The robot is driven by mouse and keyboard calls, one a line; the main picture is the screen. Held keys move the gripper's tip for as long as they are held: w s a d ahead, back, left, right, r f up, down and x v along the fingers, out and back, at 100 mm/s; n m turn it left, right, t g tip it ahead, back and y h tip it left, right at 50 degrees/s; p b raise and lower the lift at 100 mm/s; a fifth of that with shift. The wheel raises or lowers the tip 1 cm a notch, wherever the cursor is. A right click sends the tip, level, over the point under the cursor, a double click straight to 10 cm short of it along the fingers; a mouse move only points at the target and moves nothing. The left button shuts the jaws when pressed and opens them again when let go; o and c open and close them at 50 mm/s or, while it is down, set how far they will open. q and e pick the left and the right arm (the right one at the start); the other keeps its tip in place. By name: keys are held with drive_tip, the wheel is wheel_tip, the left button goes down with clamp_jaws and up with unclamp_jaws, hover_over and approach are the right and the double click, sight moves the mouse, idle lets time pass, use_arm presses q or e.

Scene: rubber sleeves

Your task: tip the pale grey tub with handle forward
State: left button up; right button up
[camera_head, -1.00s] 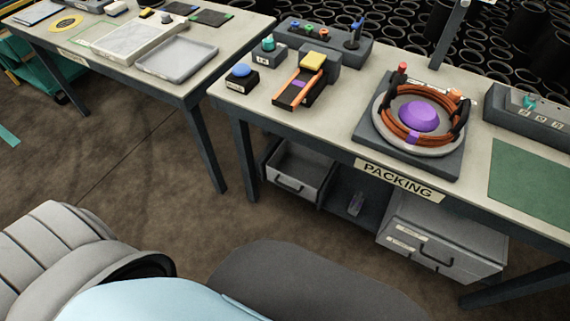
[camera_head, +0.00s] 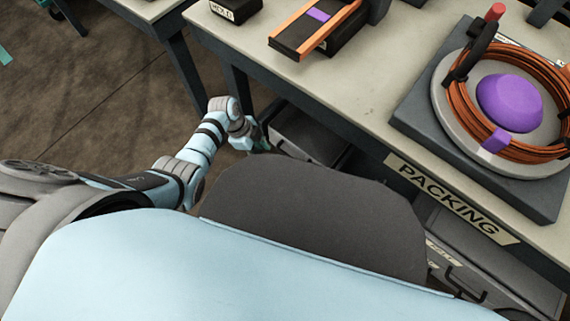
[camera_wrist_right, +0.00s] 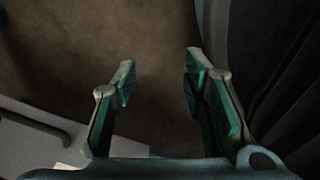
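The pale grey tub with handle (camera_head: 312,138) stands under the packing table in the head view. My dark body covers its lower part, and its handle is hidden. My left gripper (camera_head: 263,141) is at the tub's left front side, close to it. Whether it touches the tub is not clear, and its fingers are too small and covered to read. My right gripper (camera_wrist_right: 160,72) is open and empty in the right wrist view, with brown floor between its green fingers.
Above the tub is the packing table (camera_head: 365,110), with a cable coil (camera_head: 447,115) on a round stand. A grey drawer unit (camera_head: 490,265) is at lower right. In the right wrist view, a grey surface with a dark handle (camera_wrist_right: 45,130) lies at lower left.

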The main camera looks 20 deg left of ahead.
sight(288, 156)
wheel_tip(288, 156, down, 4)
drive_tip(key=b, duration=0.2)
use_arm(q)
drive_tip(key=w+d+r+m+h, duration=0.1)
drive_tip(key=w+d+r+m, duration=0.1)
drive_tip(key=w+r+m, duration=0.3)
drive_tip(key=shift+m, duration=0.3)
drive_tip(key=b+x, duration=0.1)
drive_tip(key=x, duration=0.2)
drive_tip(key=b+x, duration=0.2)
drive_tip(key=x, duration=0.1)
drive_tip(key=s+b+x, duration=0.1)
drive_tip(key=x, duration=0.2)
drive_tip(key=b+x, duration=0.2)
drive_tip(key=x, duration=0.1)
drive_tip(key=shift+d+r, duration=0.1)
drive_tip(key=shift+d, duration=0.15)
use_arm(e)
drive_tip(key=w+a+r+t, duration=0.1)
drive_tip(key=w+a, duration=0.2)
drive_tip(key=w, duration=0.8)
drive_tip(key=shift+w+a+m+t+y, duration=0.15)
drive_tip(key=shift+m+t+y, duration=0.15)
drive_tip(key=shift+t+y, duration=0.1)
use_arm(q)
drive_tip(key=shift+c, duration=0.2)
clamp_jaws()
